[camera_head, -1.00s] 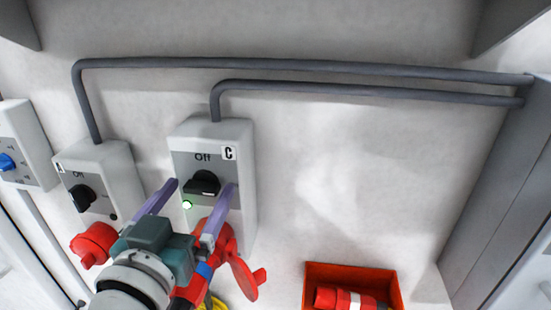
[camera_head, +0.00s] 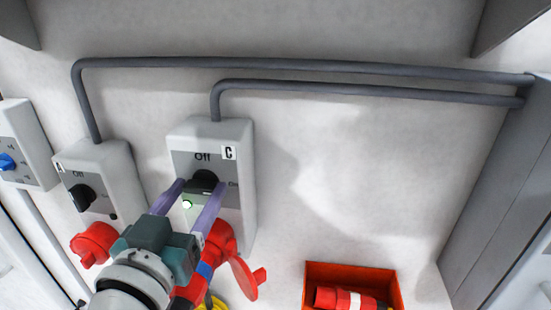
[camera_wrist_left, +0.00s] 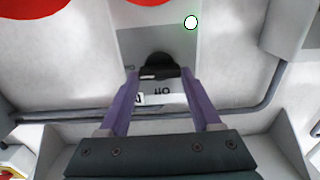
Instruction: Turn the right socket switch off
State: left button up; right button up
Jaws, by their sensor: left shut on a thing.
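The right socket box, marked C (camera_head: 244,205), is on the wall, with "Off" printed above its black rotary switch (camera_head: 205,179) and "On" to the right. A small lit lamp (camera_head: 187,204) shows below the switch. My left gripper (camera_head: 199,185) has its purple fingers on both sides of the switch and is shut on it. In the left wrist view the black switch (camera_wrist_left: 160,66) sits between the fingertips, its handle bar lying across from finger to finger. The fingers hide part of the switch face in the head view. My right gripper is out of view.
Socket box A (camera_head: 120,165) with its own black switch is to the left. Red socket covers (camera_head: 93,243) stick out below the boxes. An orange bin (camera_head: 350,270) holding a red plug is at the lower right. Grey conduits (camera_head: 300,64) run above; the wall at right is bare.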

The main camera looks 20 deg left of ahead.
pick_arm(q)
jog(key=shift+n, duration=0.3)
jog(key=n, duration=0.3)
jog(key=shift+a+n, duration=0.1)
jog(key=shift+n, duration=0.2)
jog(key=n+b, duration=0.1)
jog(key=n, duration=0.3)
jog(key=shift+f+n, duration=0.1)
jog(key=shift+n, duration=0.2)
jog(key=n+b, duration=0.1)
jog(key=n, duration=0.3)
jog(key=shift+a+f+n, duration=0.1)
jog(key=shift+n, duration=0.2)
jog(key=shift+n+b, duration=0.75)
jog(key=shift+n, duration=1.45)
jog(key=o, duration=1.4)
jog(key=shift+s, duration=0.1)
